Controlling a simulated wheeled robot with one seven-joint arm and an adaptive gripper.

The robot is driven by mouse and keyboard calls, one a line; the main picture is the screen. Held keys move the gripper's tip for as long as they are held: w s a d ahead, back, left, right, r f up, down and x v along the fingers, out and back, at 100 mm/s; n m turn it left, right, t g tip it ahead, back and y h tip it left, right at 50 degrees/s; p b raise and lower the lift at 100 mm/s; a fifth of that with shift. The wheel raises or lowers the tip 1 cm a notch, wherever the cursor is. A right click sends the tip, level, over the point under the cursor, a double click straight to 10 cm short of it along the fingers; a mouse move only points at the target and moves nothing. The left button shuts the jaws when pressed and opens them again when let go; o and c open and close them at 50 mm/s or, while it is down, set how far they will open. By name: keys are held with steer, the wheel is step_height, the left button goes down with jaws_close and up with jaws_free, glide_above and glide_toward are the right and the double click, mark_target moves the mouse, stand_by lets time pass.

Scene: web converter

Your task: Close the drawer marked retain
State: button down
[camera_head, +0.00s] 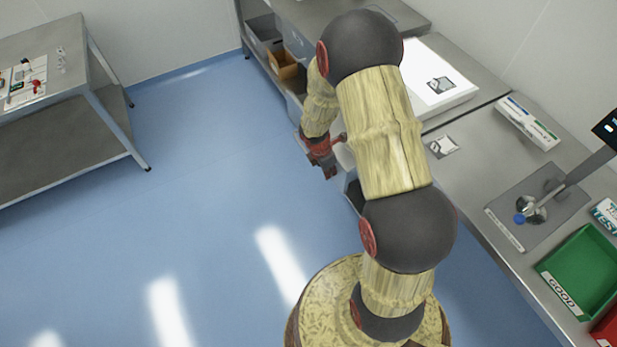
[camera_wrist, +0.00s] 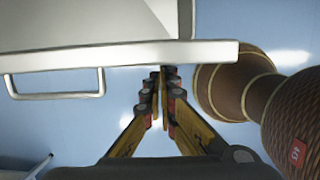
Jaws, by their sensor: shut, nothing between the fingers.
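A pale drawer (camera_wrist: 120,56) fills the top of the wrist view, its front panel seen from above with a bar handle (camera_wrist: 55,95) on the left. The open box (camera_wrist: 70,22) behind the panel is visible, so the drawer stands pulled out. No "retain" marking is readable. My gripper (camera_wrist: 163,76) is shut and empty, its fingertips close to the front panel, right of the handle; I cannot tell whether they touch. In the head view my gripper (camera_head: 330,172) is beside the bench, and my arm hides most of the drawer area.
Bins (camera_head: 283,63) sit on a shelf at the back. A steel table (camera_head: 60,130) stands at left. The blue floor between is clear.

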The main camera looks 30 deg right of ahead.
steer(key=d+p, duration=0.9)
steer(key=d, duration=1.3)
steer(key=shift+d, duration=0.1)
steer(key=shift+w, duration=0.1)
